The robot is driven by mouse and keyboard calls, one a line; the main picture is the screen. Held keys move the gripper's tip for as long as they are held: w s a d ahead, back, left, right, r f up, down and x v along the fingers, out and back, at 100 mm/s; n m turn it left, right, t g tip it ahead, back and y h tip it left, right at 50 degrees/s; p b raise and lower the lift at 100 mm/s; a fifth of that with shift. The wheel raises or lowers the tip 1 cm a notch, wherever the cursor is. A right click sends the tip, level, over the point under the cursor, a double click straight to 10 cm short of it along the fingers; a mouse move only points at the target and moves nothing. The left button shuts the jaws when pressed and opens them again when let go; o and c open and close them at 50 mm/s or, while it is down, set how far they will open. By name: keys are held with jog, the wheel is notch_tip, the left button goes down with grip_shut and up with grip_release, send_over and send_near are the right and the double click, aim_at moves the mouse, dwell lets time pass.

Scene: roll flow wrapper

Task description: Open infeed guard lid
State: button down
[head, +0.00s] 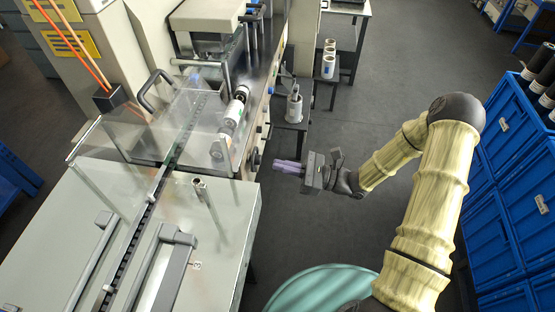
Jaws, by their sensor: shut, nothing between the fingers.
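The infeed guard lid is a clear panel box (106,138) over the infeed chain, at the left of the head view. A dark curved handle (157,88) stands on its far side. The lid looks closed over the chain track. My gripper (277,165) is to the right of the guard, past the machine's side edge, with its purple fingers pointing left. The fingers are shut and empty. They are apart from the lid and from the machine's side.
The grey infeed table (229,252) with long guide rails fills the lower left. Blue crates (512,215) stand at the right. Small tables with white rolls (328,66) stand behind my gripper. Dark floor lies open between the machine and the crates.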

jog(key=p, duration=0.3)
send_near(228, 143)
jog(key=a+f, duration=0.2)
jog(key=a, duration=0.1)
jog(key=shift+f, duration=0.3)
jog(key=shift+w+a+r+p, duration=0.15)
jog(key=shift+a+r+p, duration=0.6)
jog(key=shift+a+r, duration=0.7)
jog(key=shift+w+d+r, duration=0.15)
jog(key=shift+w+r, duration=0.05)
jog(key=shift+r, duration=0.2)
